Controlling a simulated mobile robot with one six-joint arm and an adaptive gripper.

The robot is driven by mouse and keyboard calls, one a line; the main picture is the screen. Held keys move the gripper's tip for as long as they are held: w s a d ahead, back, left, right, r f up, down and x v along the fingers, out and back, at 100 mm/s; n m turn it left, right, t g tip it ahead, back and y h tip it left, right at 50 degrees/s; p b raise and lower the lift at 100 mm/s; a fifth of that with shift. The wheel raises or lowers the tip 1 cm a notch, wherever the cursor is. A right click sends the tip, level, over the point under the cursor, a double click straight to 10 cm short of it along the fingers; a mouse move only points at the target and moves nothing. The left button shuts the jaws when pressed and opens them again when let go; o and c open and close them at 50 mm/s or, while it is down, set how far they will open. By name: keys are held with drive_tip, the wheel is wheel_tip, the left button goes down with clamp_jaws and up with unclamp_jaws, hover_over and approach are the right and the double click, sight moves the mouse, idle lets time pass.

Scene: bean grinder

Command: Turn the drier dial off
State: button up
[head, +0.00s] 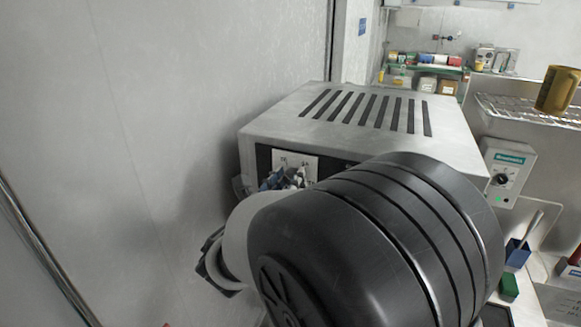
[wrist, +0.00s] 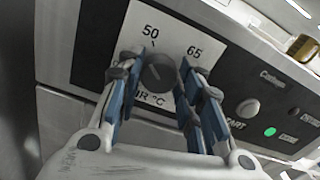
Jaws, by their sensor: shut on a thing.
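The drier (head: 285,118) is a grey metal box with dark slots on top and a black front panel. Its round dark dial (wrist: 158,74) sits on a white plate marked 50 and 65 and °C. My gripper (wrist: 164,62) has its two blue fingers shut on the dial, one on each side. I cannot tell exactly where the dial's pointer is. In the head view my gripper (head: 285,180) is at the white plate (head: 298,162) on the drier's front, and my dark arm link hides the dial and most of the panel.
On the panel, a round grey START button (wrist: 247,108) and a lit green light (wrist: 270,132) lie right of the dial. A wall stands close on the left. A control box (head: 508,170), a yellow mug (head: 557,90) and a blue holder (head: 517,252) are on the right.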

drive_tip(key=n+p, duration=0.5)
drive_tip(key=shift+a+r+n+p, duration=0.1)
drive_tip(key=shift+r+n+p, duration=0.05)
drive_tip(key=shift+n+p, duration=0.15)
drive_tip(key=n+p, duration=0.4)
drive_tip(key=shift+n+p, duration=0.35)
drive_tip(key=shift+n, duration=0.05)
drive_tip(key=shift+f, duration=0.2)
drive_tip(key=o, duration=1.1)
drive_tip(key=shift+c, duration=0.2)
drive_tip(key=v, duration=1.2)
drive_tip(key=shift+w, duration=0.1)
